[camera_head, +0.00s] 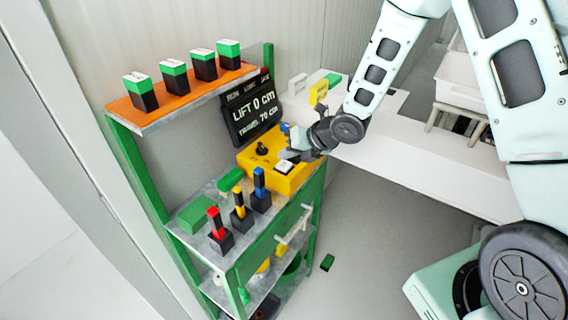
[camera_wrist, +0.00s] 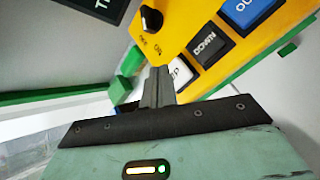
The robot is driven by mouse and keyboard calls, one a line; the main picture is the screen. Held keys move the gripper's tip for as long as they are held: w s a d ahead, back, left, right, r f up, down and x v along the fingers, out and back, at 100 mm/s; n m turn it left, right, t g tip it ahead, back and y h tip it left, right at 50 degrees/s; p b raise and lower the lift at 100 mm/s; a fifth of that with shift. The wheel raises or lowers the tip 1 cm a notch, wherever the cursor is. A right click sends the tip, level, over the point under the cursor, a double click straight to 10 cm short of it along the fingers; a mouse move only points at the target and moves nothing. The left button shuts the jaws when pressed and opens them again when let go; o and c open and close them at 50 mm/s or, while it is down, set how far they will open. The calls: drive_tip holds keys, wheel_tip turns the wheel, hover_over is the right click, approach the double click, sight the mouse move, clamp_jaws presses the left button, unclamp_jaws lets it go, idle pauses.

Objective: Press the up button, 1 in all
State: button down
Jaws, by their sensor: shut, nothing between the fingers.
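The yellow control box (camera_head: 302,178) sits on the green shelf unit's middle shelf. Its white up button (camera_wrist: 181,72) is partly hidden behind my fingers in the wrist view, with only the letter P readable. In the head view the white button (camera_head: 285,167) lies just below my fingertips. My gripper (camera_wrist: 159,72) is shut and empty, with its tips over the panel at the up button's left edge. Whether they touch it I cannot tell. The display (camera_head: 252,110) reads LIFT 0 cm and TRAVEL 70 cm.
Beside the up button are a black DOWN button (camera_wrist: 211,46), a blue button (camera_wrist: 248,10) and a black knob (camera_wrist: 151,19). Red, yellow and blue-topped pieces stand at the shelf's front. Green-and-black blocks (camera_head: 175,80) line the orange top shelf. A white table (camera_head: 400,160) is on the right.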

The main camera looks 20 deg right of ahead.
sight(287, 166)
drive_tip(key=shift+r+p, duration=1.3)
drive_tip(key=shift+r, duration=1.05)
drive_tip(key=shift+s+a+r+m, duration=0.1)
drive_tip(key=shift+a+r+m, duration=0.1)
drive_tip(key=shift+m, duration=0.1)
drive_tip(key=s+a+r+m+g+h+b, duration=0.1)
drive_tip(key=s+a+r+m+g+h, duration=0.1)
drive_tip(key=s+m, duration=0.7)
drive_tip(key=s+a+r+m+g+h+b, duration=0.1)
drive_tip(key=s+a+r+m+g, duration=0.1)
drive_tip(key=s+m, duration=0.7)
drive_tip(key=s+a+r+m+g+h+b, duration=0.1)
drive_tip(key=s+r+m, duration=0.3)
drive_tip(key=s+m, duration=0.5)
drive_tip(key=s+a+g+h, duration=0.1)
drive_tip(key=s, duration=0.4)
drive_tip(key=shift+s+a+g+h+b, duration=0.2)
drive_tip(key=shift+a+g+h+b, duration=0.1)
drive_tip(key=shift+g+b, duration=0.1)
